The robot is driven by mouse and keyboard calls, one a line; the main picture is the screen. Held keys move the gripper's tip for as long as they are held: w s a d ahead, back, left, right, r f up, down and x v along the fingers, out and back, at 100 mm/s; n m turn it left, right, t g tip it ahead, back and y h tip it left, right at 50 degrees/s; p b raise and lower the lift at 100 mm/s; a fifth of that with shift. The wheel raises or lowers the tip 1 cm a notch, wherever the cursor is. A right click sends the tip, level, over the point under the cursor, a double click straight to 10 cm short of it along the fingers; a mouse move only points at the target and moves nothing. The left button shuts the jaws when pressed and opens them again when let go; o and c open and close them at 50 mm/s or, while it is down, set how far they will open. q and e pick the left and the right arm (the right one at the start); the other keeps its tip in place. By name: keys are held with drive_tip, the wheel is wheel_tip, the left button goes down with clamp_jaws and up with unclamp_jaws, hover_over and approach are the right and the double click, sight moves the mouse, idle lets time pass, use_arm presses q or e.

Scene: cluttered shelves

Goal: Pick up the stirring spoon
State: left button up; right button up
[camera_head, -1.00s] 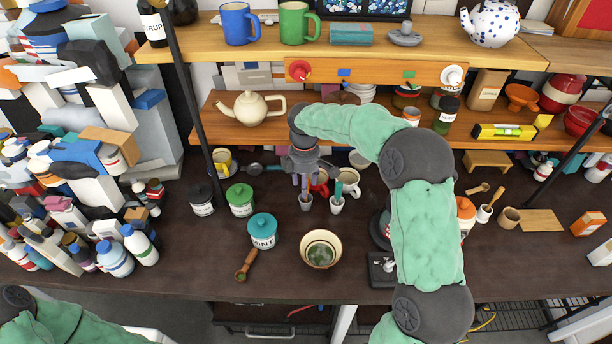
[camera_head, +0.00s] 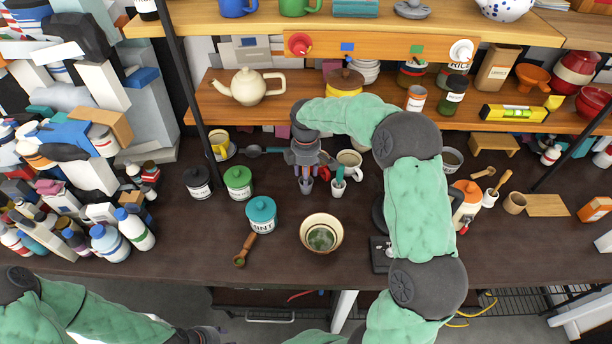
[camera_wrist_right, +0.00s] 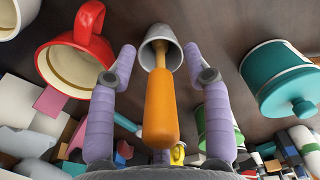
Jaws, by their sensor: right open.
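A tool with an orange handle (camera_wrist_right: 160,105) stands in a small light cup (camera_wrist_right: 162,48) in the right wrist view. The handle points toward the camera; its lower end is hidden in the cup, so I cannot tell if it is a spoon. My right gripper (camera_wrist_right: 126,62) is open, with one purple finger on each side of the handle and cup. In the head view my right gripper (camera_head: 306,180) is over the small cup (camera_head: 307,186), mostly hiding the handle. A wooden spoon (camera_head: 243,252) lies on the table near the front. My left gripper's fingers are out of view.
A red mug (camera_wrist_right: 72,55) is close to one finger. A second small cup (camera_head: 338,187) with a teal handle stands just right of the gripper. A teal-lidded jar (camera_head: 261,214) and a bowl (camera_head: 321,233) stand nearer the front. A shelf (camera_head: 390,122) overhangs behind.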

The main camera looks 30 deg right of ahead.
drive_tip(key=c, duration=1)
